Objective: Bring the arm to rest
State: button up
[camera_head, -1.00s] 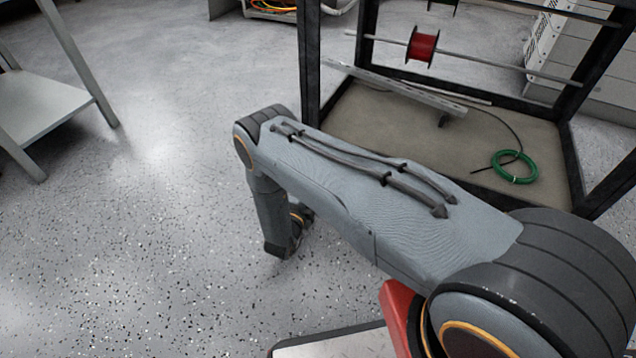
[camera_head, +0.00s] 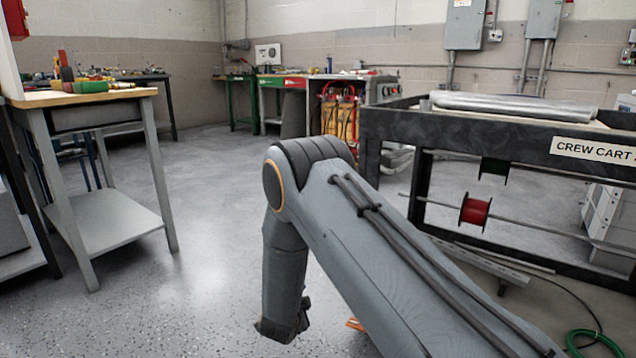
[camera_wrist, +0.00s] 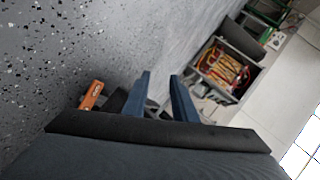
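My arm reaches away from the lower right in the head view, and its far section hangs down from the elbow-like joint. My gripper (camera_wrist: 161,76) shows two blue fingers in the wrist view, standing apart with only grey floor seen between them. In the head view the fingers are hidden or too dark to make out at the lower end of the arm. I see nothing held.
A wood-topped table (camera_head: 80,97) stands left. Floor (camera_head: 205,235) between them is clear. Benches line the back wall.

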jog(key=s+a+r+n+g+y, duration=0.3)
jog(key=s+a+r+n, duration=0.25)
jog(key=s+r, duration=0.4)
jog(key=s+a+r+n+g+y, duration=0.3)
jog(key=s+a+r+n, duration=0.3)
jog(key=r, duration=0.6)
jog(key=s+d+r+n+g+h+p, duration=0.15)
jog(key=s+d+r+n, duration=0.3)
jog(key=s, duration=0.65)
jog(key=s+d+r+n+g, duration=0.3)
jog(key=s+d, duration=0.2)
jog(key=s, duration=0.6)
jog(key=s+d+r+n+g, duration=0.25)
jog(key=s+d+r, duration=0.2)
jog(key=s, duration=0.65)
jog(key=d+r+m+p, duration=0.2)
jog(key=d+r+p, duration=0.5)
jog(key=p, duration=0.5)
jog(key=d+r+m+h+p, duration=0.1)
jog(key=d+r+m+p, duration=0.1)
jog(key=d+r+p, duration=0.5)
jog(key=d+r+m+h+p, duration=0.1)
jog(key=d+r+p, duration=0.6)
jog(key=r+p, duration=0.7)
jog(key=m+p, duration=0.1)
jog(key=p, duration=0.4)
jog(key=shift+s+d+r+t, duration=0.15)
jog(key=shift+d+r+t, duration=0.05)
jog(key=shift+t, duration=0.2)
jog(key=shift+d, duration=0.1)
